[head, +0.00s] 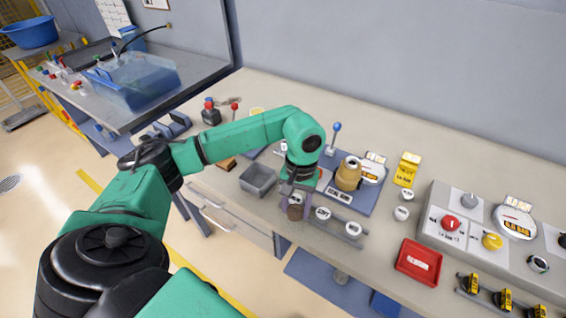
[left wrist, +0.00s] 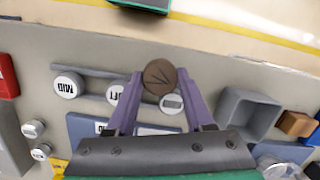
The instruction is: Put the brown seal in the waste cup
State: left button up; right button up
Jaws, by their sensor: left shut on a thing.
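My left gripper (head: 297,194) is shut on the brown seal (head: 295,212), a small round brown piece. In the left wrist view the seal (left wrist: 159,77) sits between the two purple fingertips (left wrist: 158,92), in front of the rail of white seals. The only open cup-like container near it is a grey square one (head: 258,179), taken as the waste cup, just left of the gripper in the head view. It also shows right of the fingers in the left wrist view (left wrist: 249,115). My right gripper is not in view.
White labelled seals (head: 322,213) stand along a rail at the bench's front edge. A blue plate (head: 366,192) with a brass-coloured part and a blue-knobbed lever is behind the gripper. A red tray (head: 418,262) and a control panel (head: 480,222) stand to the right.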

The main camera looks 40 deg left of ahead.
pick_arm(q)
jog(key=w+a+r+n, duration=0.1)
jog(key=w+a+n, duration=0.1)
jog(key=n, duration=0.1)
jog(key=shift+a+r+h+b, duration=0.3)
jog(key=shift+r, duration=0.1)
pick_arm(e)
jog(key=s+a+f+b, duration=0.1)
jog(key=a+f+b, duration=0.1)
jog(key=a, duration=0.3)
pick_arm(q)
jog(key=w+a+r+n+t+b, duration=0.1)
jog(key=w+a+r+n+t, duration=0.2)
jog(key=a+r+n, duration=1.4)
jog(key=d+f+n+b, duration=0.1)
jog(key=f+b, duration=0.1)
jog(key=f, duration=0.5)
jog(key=d+f+n+b, duration=0.1)
jog(key=f+b, duration=0.2)
jog(key=f, duration=0.4)
jog(key=d+f+n+b, duration=0.1)
jog(key=f+n+b, duration=0.1)
jog(key=f, duration=0.5)
jog(key=shift+s+f, duration=0.15)
jog(key=shift+f, duration=0.05)
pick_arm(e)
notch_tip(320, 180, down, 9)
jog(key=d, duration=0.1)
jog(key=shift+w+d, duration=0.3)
